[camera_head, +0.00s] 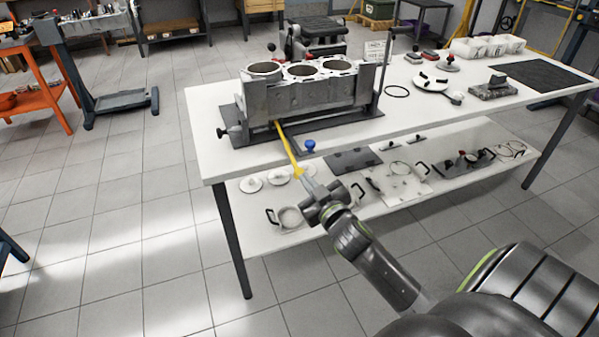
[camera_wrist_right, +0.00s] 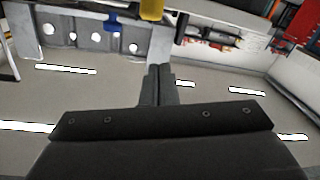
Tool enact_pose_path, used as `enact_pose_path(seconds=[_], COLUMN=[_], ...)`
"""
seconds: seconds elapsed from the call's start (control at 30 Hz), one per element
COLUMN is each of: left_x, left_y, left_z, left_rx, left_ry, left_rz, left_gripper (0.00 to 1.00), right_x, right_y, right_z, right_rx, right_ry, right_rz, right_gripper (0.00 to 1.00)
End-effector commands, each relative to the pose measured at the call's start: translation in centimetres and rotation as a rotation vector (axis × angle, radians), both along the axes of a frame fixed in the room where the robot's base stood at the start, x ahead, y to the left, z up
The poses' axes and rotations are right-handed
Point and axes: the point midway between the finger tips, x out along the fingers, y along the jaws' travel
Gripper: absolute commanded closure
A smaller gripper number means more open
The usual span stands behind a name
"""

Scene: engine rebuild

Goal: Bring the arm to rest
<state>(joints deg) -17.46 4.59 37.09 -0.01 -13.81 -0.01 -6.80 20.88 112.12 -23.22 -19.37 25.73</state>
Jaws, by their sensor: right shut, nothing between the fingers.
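My right gripper (camera_head: 308,184) is in front of the white workbench (camera_head: 215,165), near its front edge and below the engine block. In the right wrist view its two fingers (camera_wrist_right: 159,84) are together with nothing between them. A yellow bar (camera_head: 287,145) runs from under the block down toward the fingertips in the head view. In the wrist view a yellow part (camera_wrist_right: 152,9) shows beyond the fingers, apart from them. My left gripper is not in view.
The grey engine block (camera_head: 305,93) sits in a dark fixture on the bench. A blue knob (camera_head: 310,145) is at the front edge. The lower shelf (camera_head: 255,235) holds lids, pots and plates. An orange stand (camera_head: 50,65) is at far left. Floor is clear at left.

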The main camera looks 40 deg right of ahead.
Motion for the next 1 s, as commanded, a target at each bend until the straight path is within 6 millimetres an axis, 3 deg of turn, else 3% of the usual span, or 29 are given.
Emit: enact_pose_path(seconds=[0.2, 0.8, 0.9, 1.0], left_x=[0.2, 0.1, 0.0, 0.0], left_y=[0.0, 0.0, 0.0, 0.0], left_z=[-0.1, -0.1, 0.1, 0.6], left_rx=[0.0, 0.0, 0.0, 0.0], left_ry=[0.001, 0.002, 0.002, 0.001], left_rz=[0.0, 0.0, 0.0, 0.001], left_gripper=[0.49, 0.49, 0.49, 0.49], right_x=[-1.5, -1.5, -1.5, -1.8], right_y=[0.2, 0.2, -0.2, -1.1], right_z=[0.0, -0.2, -1.8, -5.8], right_rx=[0.0, 0.0, 0.007, 0.02], right_ry=[-0.001, 0.003, 0.04, 0.132], right_rz=[0.0, -0.001, -0.012, -0.034], right_gripper=[1.0, 1.0, 1.0, 1.0])
